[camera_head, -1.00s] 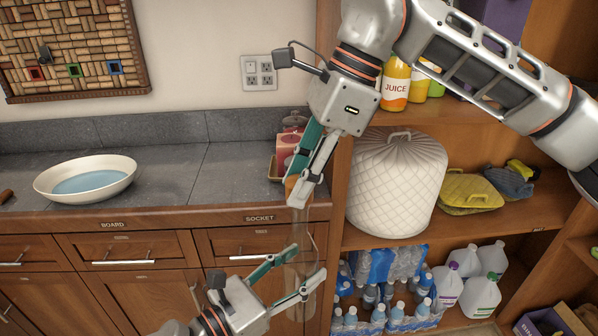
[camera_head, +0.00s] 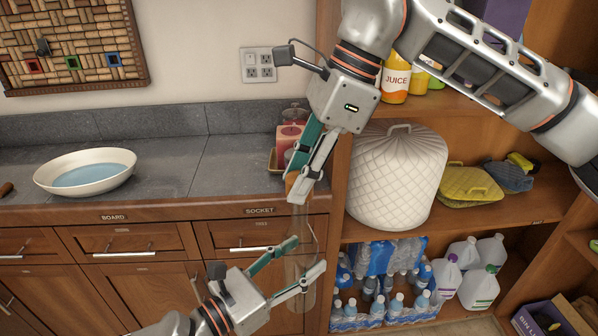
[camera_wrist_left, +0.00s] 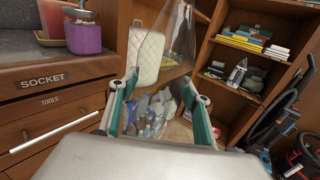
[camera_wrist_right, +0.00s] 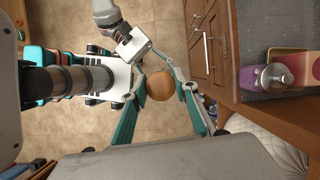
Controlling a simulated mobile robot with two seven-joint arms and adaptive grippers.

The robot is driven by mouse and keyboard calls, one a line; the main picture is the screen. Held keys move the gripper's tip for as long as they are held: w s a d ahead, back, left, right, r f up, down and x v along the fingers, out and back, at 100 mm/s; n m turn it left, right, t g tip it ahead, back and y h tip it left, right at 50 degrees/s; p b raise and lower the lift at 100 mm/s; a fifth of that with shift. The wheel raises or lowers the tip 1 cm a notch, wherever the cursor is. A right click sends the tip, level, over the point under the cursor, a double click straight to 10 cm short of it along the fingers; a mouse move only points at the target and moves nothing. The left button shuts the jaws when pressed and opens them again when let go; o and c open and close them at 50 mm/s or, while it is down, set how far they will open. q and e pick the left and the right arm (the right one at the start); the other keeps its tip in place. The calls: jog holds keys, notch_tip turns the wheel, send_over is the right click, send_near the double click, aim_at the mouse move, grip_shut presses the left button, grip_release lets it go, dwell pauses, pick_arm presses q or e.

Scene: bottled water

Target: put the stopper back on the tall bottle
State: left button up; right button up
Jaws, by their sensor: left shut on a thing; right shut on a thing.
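The tall bottle (camera_head: 303,228) is clear glass and hard to make out. It stands roughly upright in front of the drawers, between the fingers of my left gripper (camera_head: 310,253), which is shut on it. In the left wrist view its glass (camera_wrist_left: 150,48) shows between and beyond the fingers. My right gripper (camera_head: 299,188) is above, pointing down, shut on the brown stopper (camera_head: 292,182). In the right wrist view the stopper's round top (camera_wrist_right: 160,86) sits between the fingertips. The stopper is over the bottle's mouth; I cannot tell whether it touches or is inside.
A counter (camera_head: 215,175) with a white bowl (camera_head: 88,187) is behind, and a pink-red jar (camera_head: 288,137) stands near the grippers. The shelf unit to the right holds a white quilted cover (camera_head: 397,180), water bottles and jugs (camera_head: 480,290).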

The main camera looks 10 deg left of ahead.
jog(key=shift+f, duration=0.25)
jog(key=o, duration=0.9)
jog(key=shift+c, duration=0.2)
jog(key=v, duration=1.2)
